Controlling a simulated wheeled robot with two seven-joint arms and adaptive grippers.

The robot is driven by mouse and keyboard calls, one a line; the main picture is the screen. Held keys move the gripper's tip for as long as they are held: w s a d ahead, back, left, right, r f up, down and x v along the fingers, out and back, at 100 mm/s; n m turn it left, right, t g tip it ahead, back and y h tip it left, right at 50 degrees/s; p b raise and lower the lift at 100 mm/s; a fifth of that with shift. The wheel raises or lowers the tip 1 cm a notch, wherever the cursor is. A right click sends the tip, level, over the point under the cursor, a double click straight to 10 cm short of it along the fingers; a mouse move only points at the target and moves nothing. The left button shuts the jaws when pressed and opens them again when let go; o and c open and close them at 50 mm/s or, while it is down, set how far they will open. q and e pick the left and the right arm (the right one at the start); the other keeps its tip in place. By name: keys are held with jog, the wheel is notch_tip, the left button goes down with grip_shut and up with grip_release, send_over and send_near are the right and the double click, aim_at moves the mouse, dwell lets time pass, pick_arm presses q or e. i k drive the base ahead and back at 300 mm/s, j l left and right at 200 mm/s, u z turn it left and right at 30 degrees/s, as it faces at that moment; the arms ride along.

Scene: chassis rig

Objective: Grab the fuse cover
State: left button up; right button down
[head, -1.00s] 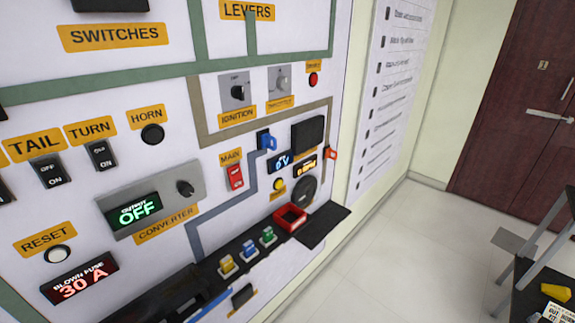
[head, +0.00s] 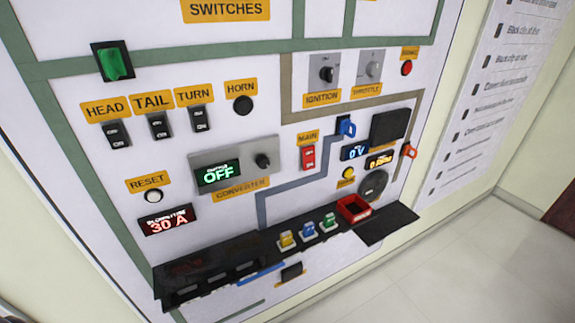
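No part is labelled as the fuse cover, and I cannot tell for certain which one it is. A long black ledge (head: 180,268) with dark slots runs along the bottom of the panel. A small black block (head: 291,272) sits just below the ledge. A yellow fuse (head: 286,239), a blue fuse (head: 308,229) and a green fuse (head: 329,221) stand in a row on the ledge. The blown fuse display (head: 167,220) reads 30 A. Neither of my grippers is in view.
A red open box (head: 353,208) sits at the ledge's right, beside a flat black plate (head: 387,225) that sticks out. The white panel (head: 60,110) carries switches, knobs and a converter display (head: 218,174) reading OFF. The tiled floor (head: 420,285) at lower right is clear.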

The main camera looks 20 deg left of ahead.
aim_at(175, 276)
jog(key=k+j+u, duration=0.1)
jog(key=u, duration=0.4)
jog(key=j+u, duration=0.35)
jog(key=u, duration=0.15)
jog(key=k, duration=0.05)
